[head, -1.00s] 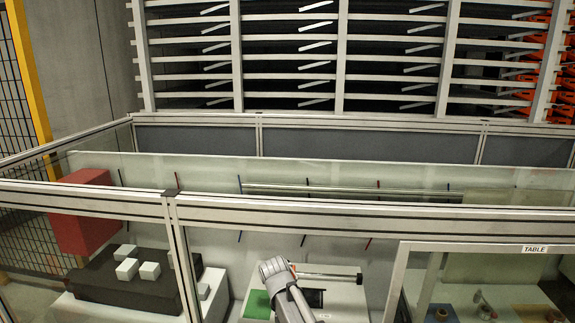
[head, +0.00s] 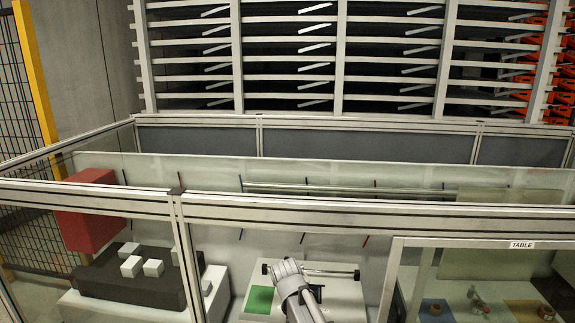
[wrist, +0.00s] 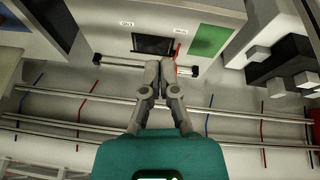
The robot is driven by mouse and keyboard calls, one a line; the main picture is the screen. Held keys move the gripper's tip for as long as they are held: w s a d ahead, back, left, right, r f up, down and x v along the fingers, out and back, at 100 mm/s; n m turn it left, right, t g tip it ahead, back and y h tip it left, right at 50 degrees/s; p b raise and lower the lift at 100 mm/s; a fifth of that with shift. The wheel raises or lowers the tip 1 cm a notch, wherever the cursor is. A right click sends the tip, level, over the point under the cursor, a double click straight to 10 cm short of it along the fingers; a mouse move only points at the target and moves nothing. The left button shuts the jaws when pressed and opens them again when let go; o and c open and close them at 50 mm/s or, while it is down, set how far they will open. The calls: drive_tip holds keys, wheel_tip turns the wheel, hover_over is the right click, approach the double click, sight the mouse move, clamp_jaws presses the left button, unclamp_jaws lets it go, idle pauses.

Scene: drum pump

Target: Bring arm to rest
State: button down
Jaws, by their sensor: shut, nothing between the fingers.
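In the wrist view my gripper (wrist: 160,64) has its two grey fingers together at the tips, with nothing seen between them. Beyond the fingertips lies a white panel with a black rectangle (wrist: 152,44), a green rectangle (wrist: 211,33) and a thin dark bar with end knobs (wrist: 188,71). A small red piece (wrist: 177,52) shows beside the fingertips; whether it touches them I cannot tell. In the head view my grey arm (head: 290,282) rises at the bottom middle, in front of the white panel (head: 343,296); the fingers cannot be made out there.
A metal-framed glass enclosure (head: 380,213) surrounds the work area. A dark block with white cubes (head: 130,267) and a red box (head: 89,222) stand at left. Small items stand behind the frame labelled TABLE (head: 522,245) at right. Long rails (wrist: 60,124) cross the wrist view.

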drive_tip(key=s+d+r+g+p, duration=0.2)
drive_tip(key=s+d+r+p, duration=0.2)
drive_tip(key=s+d, duration=0.3)
drive_tip(key=s+d+r+g+y+p, duration=0.1)
drive_tip(key=s+d+r+p, duration=0.3)
drive_tip(key=s+d, duration=0.4)
drive_tip(key=shift+s+d+m+g+p, duration=0.25)
drive_tip(key=shift+s+m+g+p, duration=0.05)
drive_tip(key=shift+g+p, duration=0.3)
